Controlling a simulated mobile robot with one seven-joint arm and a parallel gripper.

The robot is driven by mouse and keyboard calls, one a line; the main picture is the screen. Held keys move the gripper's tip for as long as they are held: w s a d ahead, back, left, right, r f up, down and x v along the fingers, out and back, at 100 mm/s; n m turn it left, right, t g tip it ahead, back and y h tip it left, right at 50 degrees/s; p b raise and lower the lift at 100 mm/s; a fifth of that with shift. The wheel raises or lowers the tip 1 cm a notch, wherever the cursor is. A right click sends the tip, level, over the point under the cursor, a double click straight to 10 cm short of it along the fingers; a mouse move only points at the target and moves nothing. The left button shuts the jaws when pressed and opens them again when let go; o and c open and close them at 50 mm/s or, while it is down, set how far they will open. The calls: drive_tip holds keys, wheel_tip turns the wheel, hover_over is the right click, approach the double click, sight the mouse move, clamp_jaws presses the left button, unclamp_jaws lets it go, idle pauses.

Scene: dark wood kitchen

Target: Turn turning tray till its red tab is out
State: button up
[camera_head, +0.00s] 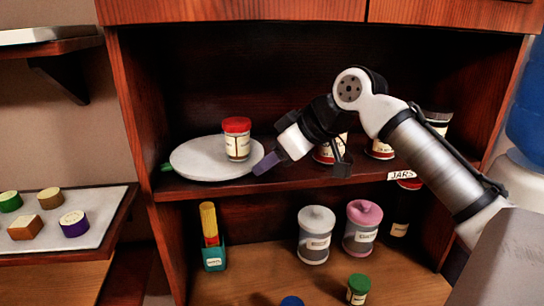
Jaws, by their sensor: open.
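The turning tray (195,162) is a white round disc on the upper cabinet shelf. A red-lidded jar (237,142) stands on its right part. A green tab (166,167) sticks out at the tray's left edge. I see no red tab in this view. My gripper (304,166) is open, to the right of the tray. Its left, purplish-grey finger is by the tray's right rim; I cannot tell if they touch. The other finger hangs in front of the jars to the right. The arm hides part of the shelf.
More jars (379,149) stand on the shelf's right, behind my arm, near a "JARS" label (402,175). Below are a grey canister (316,236), a pink canister (361,228) and a teal box (214,257). A side board (95,214) at left holds several small blocks.

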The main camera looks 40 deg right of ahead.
drive_tip(key=shift+c, duration=0.3)
clamp_jaws()
drive_tip(key=shift+a, duration=0.2)
